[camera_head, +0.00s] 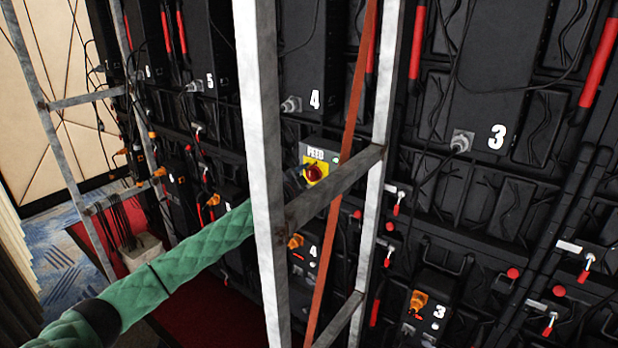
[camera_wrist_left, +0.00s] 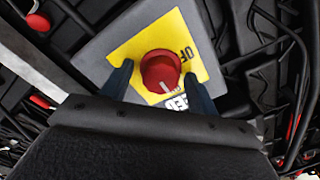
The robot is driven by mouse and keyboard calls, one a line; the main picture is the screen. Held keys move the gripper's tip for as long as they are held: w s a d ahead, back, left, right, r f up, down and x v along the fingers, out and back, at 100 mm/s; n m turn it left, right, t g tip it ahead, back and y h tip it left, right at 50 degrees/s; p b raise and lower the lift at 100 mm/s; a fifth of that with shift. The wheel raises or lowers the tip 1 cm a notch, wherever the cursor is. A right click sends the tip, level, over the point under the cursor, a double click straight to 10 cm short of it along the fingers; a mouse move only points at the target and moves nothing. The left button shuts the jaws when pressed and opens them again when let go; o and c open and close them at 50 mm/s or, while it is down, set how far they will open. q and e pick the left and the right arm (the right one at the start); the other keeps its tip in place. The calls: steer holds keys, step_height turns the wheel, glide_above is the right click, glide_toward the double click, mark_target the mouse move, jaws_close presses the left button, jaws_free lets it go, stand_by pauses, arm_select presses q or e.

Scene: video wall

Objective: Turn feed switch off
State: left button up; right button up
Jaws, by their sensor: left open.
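The feed switch is a red rotary knob (camera_head: 315,173) on a yellow plate, on a grey box labelled FEED (camera_head: 316,153). In the left wrist view the red knob (camera_wrist_left: 160,72) sits on the yellow plate (camera_wrist_left: 133,52), with the letters OFF to its upper right. A small pale mark shows on the knob's lower side in that view, away from OFF. My left gripper (camera_wrist_left: 158,70) is open, with one dark finger on each side of the knob. I cannot tell whether the fingers touch it. In the head view this gripper (camera_head: 295,180) is partly hidden by a metal post.
A grey metal frame (camera_head: 262,150) with upright posts and rungs stands in front of the wall, and my left arm passes behind its near post. An orange-red strap (camera_head: 345,150) runs down beside the switch. Black panels with cables, numbers and red handles fill the wall.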

arm_select(q)
steer(key=shift+c, duration=0.2)
steer(key=c, duration=1)
steer(key=shift+o, duration=0.2)
